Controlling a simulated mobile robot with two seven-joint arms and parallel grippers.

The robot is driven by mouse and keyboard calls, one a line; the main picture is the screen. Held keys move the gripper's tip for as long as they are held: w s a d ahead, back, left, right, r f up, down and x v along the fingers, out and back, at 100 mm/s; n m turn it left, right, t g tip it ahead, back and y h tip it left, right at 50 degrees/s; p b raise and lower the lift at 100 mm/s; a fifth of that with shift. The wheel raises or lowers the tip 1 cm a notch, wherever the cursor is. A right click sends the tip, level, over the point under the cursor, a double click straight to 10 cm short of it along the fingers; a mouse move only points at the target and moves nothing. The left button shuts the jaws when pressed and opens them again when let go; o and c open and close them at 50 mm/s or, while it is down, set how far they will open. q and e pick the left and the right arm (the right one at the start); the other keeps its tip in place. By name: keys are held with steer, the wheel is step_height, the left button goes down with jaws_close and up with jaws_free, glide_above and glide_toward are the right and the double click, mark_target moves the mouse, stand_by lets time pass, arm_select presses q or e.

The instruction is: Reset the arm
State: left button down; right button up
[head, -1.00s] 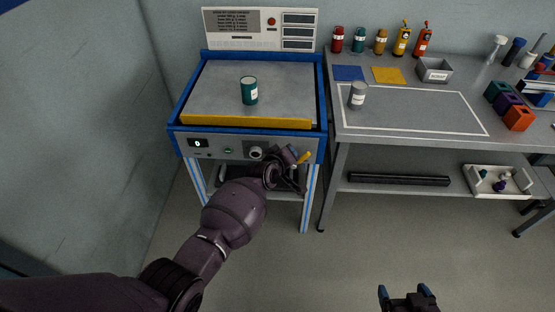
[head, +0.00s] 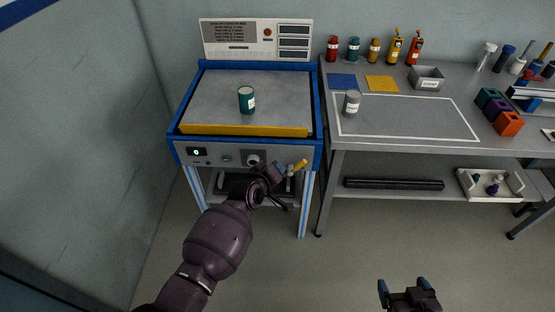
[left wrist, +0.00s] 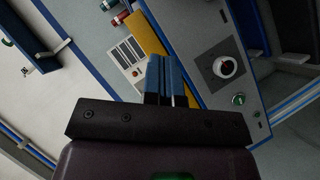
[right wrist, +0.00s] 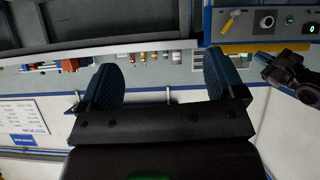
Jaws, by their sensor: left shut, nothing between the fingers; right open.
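The test station (head: 248,133) has a blue frame, a grey top plate and a yellow front bar. Its front panel carries a display (head: 196,152) reading 0, a green button (head: 227,158), a round knob (head: 253,160) and a yellow lever (head: 299,165) tilted up to the right. A teal can (head: 246,100) stands upright on the plate. My left gripper (head: 284,170) is shut and empty just in front of the panel, between knob and lever. In the left wrist view its blue fingers (left wrist: 166,80) are together beside the knob (left wrist: 225,67). My right gripper (head: 404,287) is open and empty, low in front.
A grey workbench (head: 400,138) stands right of the station, with a grey can (head: 351,104), coloured bottles along the back, a metal box (head: 426,78) and coloured blocks (head: 499,112). A white tray (head: 490,184) sits on its lower shelf. The floor in front is clear.

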steer(key=shift+s+f, duration=0.1)
arm_select(q)
step_height(320, 180, up, 6)
steer(key=a+f+m+t, duration=0.1)
steer(key=a+m, duration=0.1)
steer(key=m, duration=0.2)
steer(key=s+a+m+t+y, duration=0.1)
steer(key=s+a+m+y, duration=0.1)
steer(key=s+a, duration=0.4)
steer(key=s+a+f+g+y, duration=0.1)
steer(key=s+a+f, duration=0.2)
steer(key=s+a, duration=0.2)
steer(key=s+a+f+g+y, duration=0.1)
steer(key=s+a, duration=0.5)
steer(key=s, duration=0.6)
steer(key=s+a+f+y, duration=0.2)
steer(key=s+a+f, duration=0.3)
steer(key=s, duration=0.3)
steer(key=shift+s+a+g, duration=0.2)
steer(key=shift+s+g, duration=0.1)
steer(key=shift+g, duration=0.1)
arm_select(e)
steer(key=shift+s+d+f, duration=0.1)
steer(key=shift+s+f, duration=0.2)
steer(key=shift+s, duration=0.15)
steer(key=shift+w+r, duration=0.1)
steer(key=shift+w, duration=0.05)
steer(key=shift+w+r, duration=0.3)
steer(key=shift+w, duration=0.1)
